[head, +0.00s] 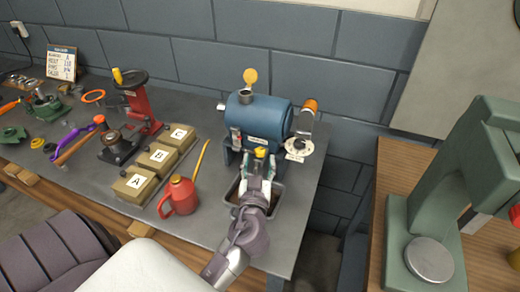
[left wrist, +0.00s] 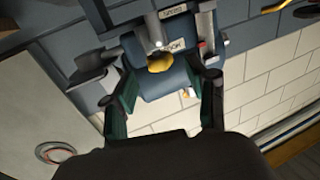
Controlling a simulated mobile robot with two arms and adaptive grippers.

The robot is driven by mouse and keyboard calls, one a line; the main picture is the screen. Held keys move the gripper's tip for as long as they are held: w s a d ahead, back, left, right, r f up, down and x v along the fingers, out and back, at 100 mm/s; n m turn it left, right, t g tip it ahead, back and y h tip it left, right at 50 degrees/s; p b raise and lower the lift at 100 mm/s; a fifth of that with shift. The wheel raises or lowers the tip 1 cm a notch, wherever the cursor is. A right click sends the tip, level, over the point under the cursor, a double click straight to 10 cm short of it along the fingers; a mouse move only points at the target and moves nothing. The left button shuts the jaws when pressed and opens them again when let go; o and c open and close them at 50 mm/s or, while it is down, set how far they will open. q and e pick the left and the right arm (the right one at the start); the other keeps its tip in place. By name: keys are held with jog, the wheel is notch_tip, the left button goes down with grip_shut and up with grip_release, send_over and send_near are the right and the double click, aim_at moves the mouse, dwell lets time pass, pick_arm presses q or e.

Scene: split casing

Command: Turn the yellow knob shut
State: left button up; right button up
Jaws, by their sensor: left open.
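The yellow knob (head: 261,152) sits low on the front of a blue cylindrical machine (head: 262,117) on the grey bench. My left gripper (head: 258,167) is in front of the knob, its fingers pointing at it. In the left wrist view, the knob (left wrist: 160,62) shows between the tips of the open left gripper (left wrist: 163,75), with a gap visible on both sides. I cannot tell how deep the knob is between the fingers. My right gripper is not in view.
A grey tray (head: 232,197) lies under my left gripper. A red oil can (head: 180,196) with a long yellow spout and boxes marked A (head: 134,183), B and C stand left of it. A dial (head: 299,148) is at the machine's right. A green press (head: 420,215) stands far right.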

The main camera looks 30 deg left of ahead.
aim_at(260, 153)
pick_arm(q)
jog(key=shift+p+x, duration=0.3)
jog(key=shift+x, duration=1)
jog(key=shift+s, duration=0.1)
grip_shut()
